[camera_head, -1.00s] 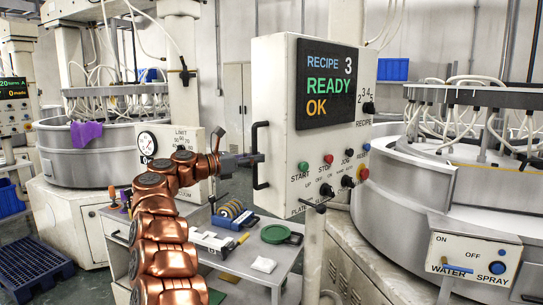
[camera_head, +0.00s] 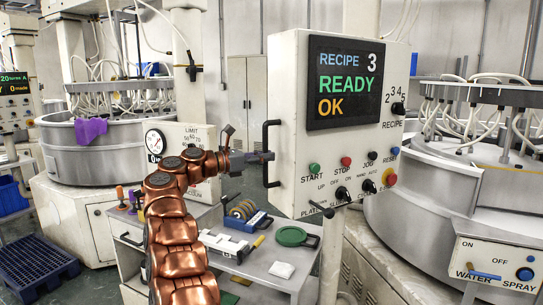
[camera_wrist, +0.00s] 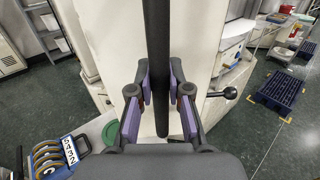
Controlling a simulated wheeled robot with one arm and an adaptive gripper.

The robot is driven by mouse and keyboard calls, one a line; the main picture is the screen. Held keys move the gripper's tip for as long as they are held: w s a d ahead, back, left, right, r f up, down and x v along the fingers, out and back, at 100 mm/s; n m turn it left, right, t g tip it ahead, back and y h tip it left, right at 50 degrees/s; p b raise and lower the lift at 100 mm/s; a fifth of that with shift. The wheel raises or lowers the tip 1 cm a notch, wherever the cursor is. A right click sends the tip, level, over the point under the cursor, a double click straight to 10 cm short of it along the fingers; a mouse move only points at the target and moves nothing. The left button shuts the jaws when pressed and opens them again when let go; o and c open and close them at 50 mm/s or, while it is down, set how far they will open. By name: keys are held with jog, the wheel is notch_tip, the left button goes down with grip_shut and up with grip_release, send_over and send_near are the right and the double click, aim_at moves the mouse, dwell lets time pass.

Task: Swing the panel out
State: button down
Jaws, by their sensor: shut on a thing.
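The panel (camera_head: 345,150) is a white box on a post, with a display reading RECIPE 3, READY, OK above knobs and buttons. A black bar handle (camera_head: 266,175) stands upright on its left side. My gripper (camera_head: 266,156) is shut on this handle from the left, near mid-height. In the wrist view the handle (camera_wrist: 157,45) runs upright between the purple-padded fingers of my gripper (camera_wrist: 160,92), with the panel's pale side (camera_wrist: 110,35) behind it.
A grey cart (camera_head: 285,284) below holds a green round lid (camera_head: 292,236), tape rolls and tools. A lapping machine (camera_head: 435,215) stands close at right, with a WATER SPRAY box (camera_head: 497,262) in front. A blue pallet (camera_head: 38,262) lies at left.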

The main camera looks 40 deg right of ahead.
jog(key=shift+w+a+r, duration=0.1)
jog(key=shift+w+r, duration=0.05)
jog(key=shift+w, duration=0.1)
dwell(0.3)
jog(key=c, duration=1.1)
grip_release()
jog(key=shift+w, duration=0.1)
jog(key=v, duration=1.1)
jog(key=shift+a, duration=0.35)
jog(key=shift+w, duration=0.1)
